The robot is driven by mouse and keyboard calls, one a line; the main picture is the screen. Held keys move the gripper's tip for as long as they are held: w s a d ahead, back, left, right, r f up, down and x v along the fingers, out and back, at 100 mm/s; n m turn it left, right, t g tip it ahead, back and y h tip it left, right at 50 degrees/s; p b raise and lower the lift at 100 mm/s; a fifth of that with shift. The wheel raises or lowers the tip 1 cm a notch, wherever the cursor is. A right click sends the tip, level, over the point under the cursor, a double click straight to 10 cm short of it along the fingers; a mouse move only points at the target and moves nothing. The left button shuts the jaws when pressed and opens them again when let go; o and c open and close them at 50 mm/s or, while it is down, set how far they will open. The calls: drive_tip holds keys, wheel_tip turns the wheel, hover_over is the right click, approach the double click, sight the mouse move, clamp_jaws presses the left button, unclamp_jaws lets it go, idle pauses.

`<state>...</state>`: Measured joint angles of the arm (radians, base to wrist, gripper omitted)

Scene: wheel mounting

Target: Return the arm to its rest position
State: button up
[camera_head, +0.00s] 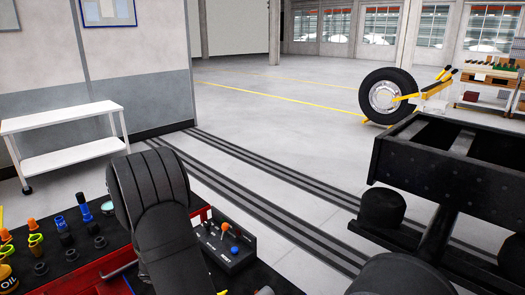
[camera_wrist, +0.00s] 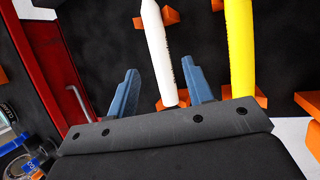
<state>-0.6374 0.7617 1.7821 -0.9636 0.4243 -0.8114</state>
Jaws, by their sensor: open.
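My gripper (camera_wrist: 163,84) is open in the wrist view, with its two blue fingers spread apart. A white tool handle (camera_wrist: 156,45) shows in the gap between the fingers and touches neither in the picture; how far it lies beyond them I cannot tell. It rests on orange holders on a black surface (camera_wrist: 100,30). A yellow handle (camera_wrist: 241,45) lies to the right, outside the fingers. In the head view my dark arm rises over the red tool cart (camera_head: 105,272), and the gripper itself is hidden there.
The cart holds bottles, sockets and a control box (camera_head: 228,243). A black vehicle frame (camera_head: 450,165) stands at the right. A wheel (camera_head: 386,95) with a yellow stand is further back. A white trolley (camera_head: 65,120) stands left. The middle floor is clear.

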drive_tip(key=v, duration=1.3)
drive_tip(key=x, duration=1.7)
drive_tip(key=shift+w+f, duration=0.1)
drive_tip(key=shift+f, duration=0.25)
wheel_tip(320, 180, up, 4)
drive_tip(key=shift+r, duration=0.65)
drive_tip(key=shift+f, duration=0.1)
wheel_tip(320, 180, down, 4)
drive_tip(key=shift+f, duration=0.2)
drive_tip(key=shift+a+r, duration=0.1)
drive_tip(key=shift+r, duration=0.15)
drive_tip(key=d+v, duration=0.1)
drive_tip(key=v, duration=1)
drive_tip(key=shift+s+a+r, duration=0.15)
drive_tip(key=shift+s+a, duration=0.1)
drive_tip(key=shift+a, duration=0.2)
